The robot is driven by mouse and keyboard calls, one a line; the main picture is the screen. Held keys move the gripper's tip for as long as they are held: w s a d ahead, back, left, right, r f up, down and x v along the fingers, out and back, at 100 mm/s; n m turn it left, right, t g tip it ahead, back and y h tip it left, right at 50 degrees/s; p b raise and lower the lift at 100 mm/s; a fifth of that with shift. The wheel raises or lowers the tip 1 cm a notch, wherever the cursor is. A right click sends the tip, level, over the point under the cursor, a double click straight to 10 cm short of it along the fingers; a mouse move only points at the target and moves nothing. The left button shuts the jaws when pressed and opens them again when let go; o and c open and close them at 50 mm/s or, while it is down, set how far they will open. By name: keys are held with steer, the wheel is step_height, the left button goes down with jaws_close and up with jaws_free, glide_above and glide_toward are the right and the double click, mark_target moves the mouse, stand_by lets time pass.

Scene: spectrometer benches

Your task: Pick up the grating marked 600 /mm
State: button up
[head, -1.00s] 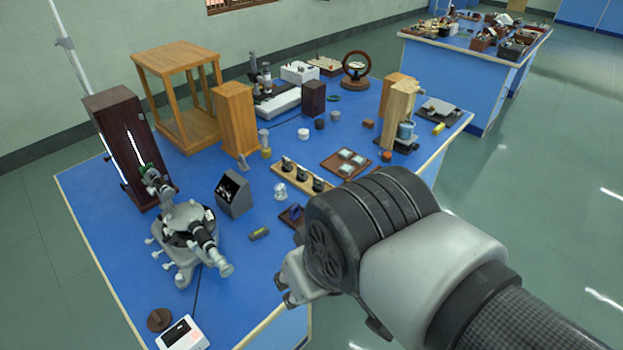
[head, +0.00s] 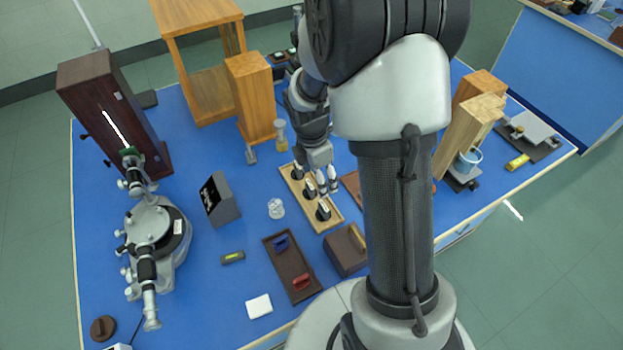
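A narrow wooden tray (head: 334,224) stands near the middle of the blue bench. Three small dark mounted pieces, which look like the gratings, stand upright in a row in it: a back one (head: 297,171), a middle one (head: 308,188) and a front one (head: 323,211). Their markings are too small to read, so I cannot tell which is 600 /mm. My gripper (head: 327,187) points down at the tray's right side, close to the middle grating. Its fingertips look apart, with nothing clearly between them. Whether it touches a grating I cannot tell.
A glass piece (head: 276,208) and a dark slanted box (head: 220,198) stand left of the tray. A brown tray (head: 275,258) and a brown box (head: 345,250) are in front. Wooden blocks (head: 250,95) stand behind. My arm hides the bench's right middle.

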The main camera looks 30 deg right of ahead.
steer(key=b, duration=0.4)
glide_toward(323, 206)
steer(key=f, duration=0.5)
steer(key=shift+s+d+f, duration=0.1)
steer(key=shift+s+d, duration=0.1)
steer(key=shift+d, duration=0.1)
steer(key=shift+w+d+f+b, duration=0.15)
steer(key=shift+f+b, duration=0.3)
steer(key=shift+f, duration=0.6)
steer(key=shift+d+f+b, duration=0.15)
steer(key=shift+f+b, duration=0.35)
steer(key=shift+f, duration=0.55)
steer(key=shift+w+d+f+b, duration=0.15)
steer(key=shift+f+b, duration=0.3)
steer(key=shift+f, duration=0.6)
steer(key=shift+s+r, duration=0.1)
steer(key=shift+c, duration=0.5)
steer(key=c, duration=1.1)
